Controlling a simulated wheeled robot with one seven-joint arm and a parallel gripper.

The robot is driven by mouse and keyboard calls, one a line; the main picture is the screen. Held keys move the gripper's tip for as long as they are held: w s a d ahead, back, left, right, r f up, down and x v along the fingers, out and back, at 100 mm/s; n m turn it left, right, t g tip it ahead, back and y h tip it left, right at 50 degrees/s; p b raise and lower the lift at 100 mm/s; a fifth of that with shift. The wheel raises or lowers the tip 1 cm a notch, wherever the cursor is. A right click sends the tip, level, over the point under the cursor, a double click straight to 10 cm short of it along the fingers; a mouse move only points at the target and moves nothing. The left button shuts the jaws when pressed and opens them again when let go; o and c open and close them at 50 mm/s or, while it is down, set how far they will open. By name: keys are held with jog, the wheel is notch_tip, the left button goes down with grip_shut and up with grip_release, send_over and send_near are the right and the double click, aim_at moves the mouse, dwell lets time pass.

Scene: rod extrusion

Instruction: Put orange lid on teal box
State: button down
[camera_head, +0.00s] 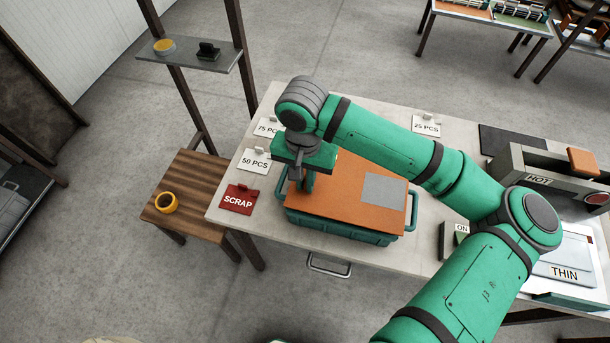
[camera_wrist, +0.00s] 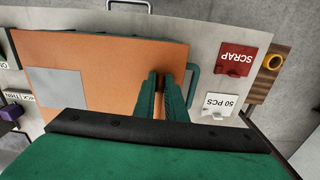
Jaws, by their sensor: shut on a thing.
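The orange lid (camera_head: 335,198) has a grey square patch and lies over the top of the teal box (camera_head: 345,230). The box's front wall and side handles show around it; I cannot tell whether the lid is flush on the rim. My gripper (camera_head: 308,183) is at the lid's left part, pointing down. In the wrist view, my gripper (camera_wrist: 165,90) is shut on a narrow orange part of the orange lid (camera_wrist: 110,65), near the teal box's side handle (camera_wrist: 192,82). The fingers hide most of the gripped part.
The box stands on a pale table with a red SCRAP sign (camera_head: 239,199) and a 50 PCS sign (camera_head: 254,161) to its left. A wooden stool (camera_head: 190,190) holds a yellow ring (camera_head: 166,202). A HOT machine (camera_head: 540,178) stands at the right.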

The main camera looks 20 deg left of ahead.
jog(key=shift+w+f, duration=0.1)
jog(key=shift+f, duration=1.3)
jog(key=c, duration=1.7)
grip_release()
notch_tip(320, 180, up, 11)
jog(key=shift+a+f, duration=0.1)
jog(key=shift+f, duration=0.05)
